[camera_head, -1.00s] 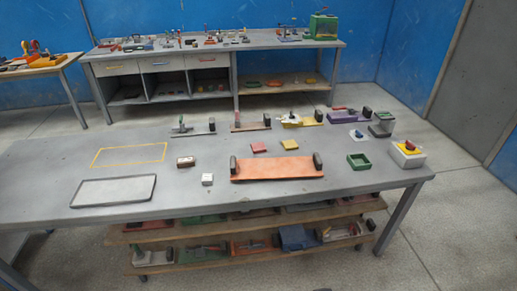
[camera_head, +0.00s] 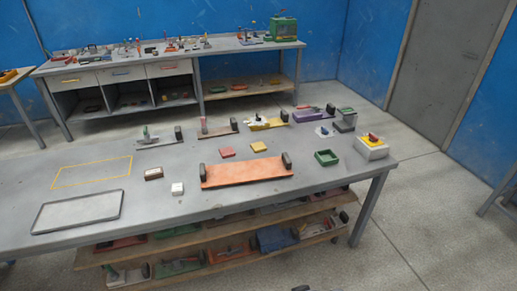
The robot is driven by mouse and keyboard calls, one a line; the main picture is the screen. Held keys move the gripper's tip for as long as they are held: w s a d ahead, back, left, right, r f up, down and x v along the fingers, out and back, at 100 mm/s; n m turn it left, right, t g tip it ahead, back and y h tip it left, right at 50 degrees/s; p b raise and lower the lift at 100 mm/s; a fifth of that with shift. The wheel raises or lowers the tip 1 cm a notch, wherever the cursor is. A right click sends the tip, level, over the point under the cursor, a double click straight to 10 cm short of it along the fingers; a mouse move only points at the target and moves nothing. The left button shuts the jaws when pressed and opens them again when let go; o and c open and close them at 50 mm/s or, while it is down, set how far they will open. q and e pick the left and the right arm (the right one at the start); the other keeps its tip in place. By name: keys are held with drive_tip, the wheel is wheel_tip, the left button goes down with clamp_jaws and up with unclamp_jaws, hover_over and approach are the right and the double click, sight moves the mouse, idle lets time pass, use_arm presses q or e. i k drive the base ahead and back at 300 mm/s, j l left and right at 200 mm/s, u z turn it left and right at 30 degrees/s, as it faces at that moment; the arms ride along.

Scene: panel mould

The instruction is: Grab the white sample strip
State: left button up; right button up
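No piece is clearly recognisable as a white sample strip at this size. A small white block (camera_head: 178,189) lies on the near table, left of the orange panel (camera_head: 246,173). A brown block with a pale top (camera_head: 154,174) lies just behind and left of it. A white piece (camera_head: 256,121) sits on a yellow fixture (camera_head: 275,122) at the table's back. Another small white piece (camera_head: 323,131) lies near the purple fixture (camera_head: 308,116). Neither of my grippers is in view.
A shallow grey tray (camera_head: 77,211) lies at the front left of the table, below a yellow outlined rectangle (camera_head: 92,172).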

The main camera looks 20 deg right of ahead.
sight(177, 189)
drive_tip(key=i+j+u, duration=0.25)
drive_tip(key=i, duration=0.3)
drive_tip(key=i+u, duration=0.3)
drive_tip(key=i, duration=0.2)
drive_tip(key=l, duration=0.1)
